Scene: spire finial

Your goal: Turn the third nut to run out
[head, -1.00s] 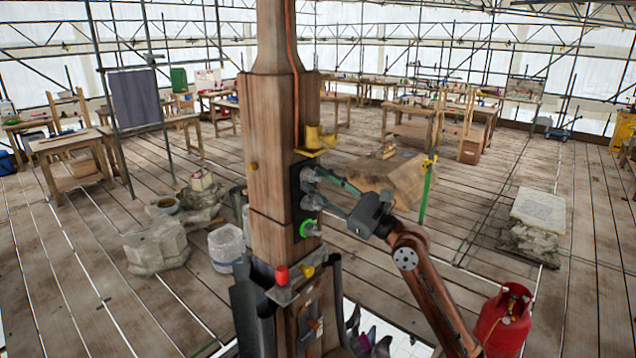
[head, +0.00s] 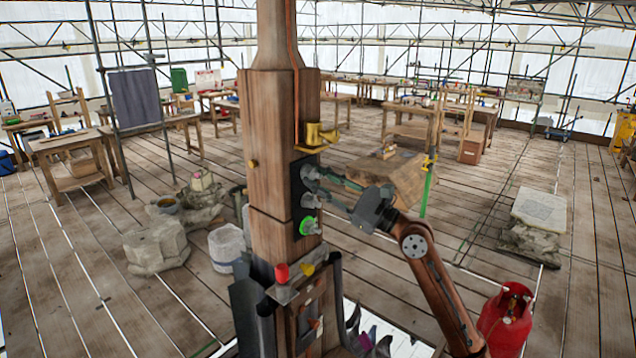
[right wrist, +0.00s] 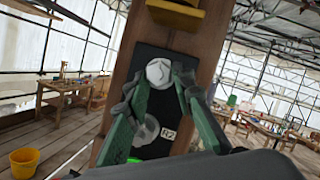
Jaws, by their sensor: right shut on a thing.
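A dark plate (head: 297,190) is fixed to the side of the wooden spire post, with several grey nuts in a column. My right gripper (head: 312,178) reaches in from the right to the top of the plate. In the right wrist view its two green fingers are shut on a pale round nut (right wrist: 158,73), one finger on each side. Below it a grey nut (right wrist: 144,130) sits beside a label reading "R2". In the head view the middle nut (head: 311,201) is free, and the lowest nut (head: 309,227) has a bright green ring. My left gripper is out of view.
A yellow bracket (head: 316,137) juts from the post just above the plate. A lower shelf (head: 292,289) carries a red knob. A red gas bottle (head: 507,318) stands at lower right, near my right arm. Stone blocks and a white tub stand left of the post.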

